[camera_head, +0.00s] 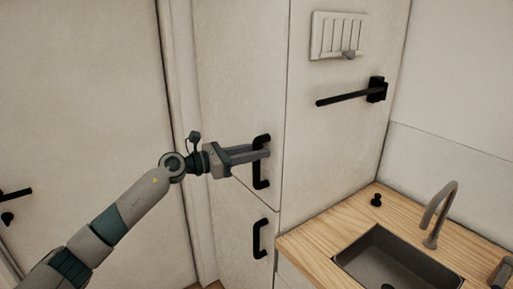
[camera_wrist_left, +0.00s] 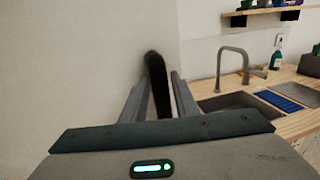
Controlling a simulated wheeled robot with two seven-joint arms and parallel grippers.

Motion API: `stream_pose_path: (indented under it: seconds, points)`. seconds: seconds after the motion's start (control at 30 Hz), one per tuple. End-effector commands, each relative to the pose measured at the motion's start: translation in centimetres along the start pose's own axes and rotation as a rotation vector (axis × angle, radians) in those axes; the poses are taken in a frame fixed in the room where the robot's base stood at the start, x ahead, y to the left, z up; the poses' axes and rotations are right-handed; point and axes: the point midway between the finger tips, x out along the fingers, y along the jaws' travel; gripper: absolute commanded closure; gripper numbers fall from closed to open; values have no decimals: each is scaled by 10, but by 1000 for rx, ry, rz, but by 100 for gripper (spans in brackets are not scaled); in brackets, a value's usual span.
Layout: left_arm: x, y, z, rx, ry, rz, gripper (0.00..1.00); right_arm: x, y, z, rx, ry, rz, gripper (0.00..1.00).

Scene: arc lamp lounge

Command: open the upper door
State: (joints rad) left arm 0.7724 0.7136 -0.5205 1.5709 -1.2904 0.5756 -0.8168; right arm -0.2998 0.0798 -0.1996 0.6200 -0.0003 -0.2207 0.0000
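The upper door (camera_head: 240,70) is a tall pale cabinet panel and looks closed, flush with its surroundings. Its black vertical bar handle (camera_head: 257,180) is near its lower right edge. My left gripper (camera_head: 266,154) is at the handle's upper part, with a finger on each side of the bar. My right gripper is not in view.
A second black handle (camera_head: 257,238) is on the lower door. A black bar (camera_head: 343,98) sticks out from the panel at right. The wooden counter (camera_head: 315,240) with a sink (camera_head: 385,262) and tap (camera_head: 437,215) stands at lower right. Another door (camera_head: 85,90) is at left.

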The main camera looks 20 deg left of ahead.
Motion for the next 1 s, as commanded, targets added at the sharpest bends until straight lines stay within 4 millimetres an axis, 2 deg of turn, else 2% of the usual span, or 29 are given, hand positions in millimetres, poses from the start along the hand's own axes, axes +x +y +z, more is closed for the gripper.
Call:
stream_pose_path:
  seconds: [0.33, 0.43, 0.47, 0.77, 1.0]
  points:
    - [3, 0, 0, 0, 0, 0, 73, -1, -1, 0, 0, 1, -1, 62]
    - [2, 0, 0, 0, 0, 0, 97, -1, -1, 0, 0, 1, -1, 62]
    - [2, 0, 0, 0, 0, 0, 100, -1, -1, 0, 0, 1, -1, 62]
    - [1, 0, -1, 0, 0, -3, 100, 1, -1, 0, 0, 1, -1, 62]
    - [-10, 0, -2, 1, 0, -21, 100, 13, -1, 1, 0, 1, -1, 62]
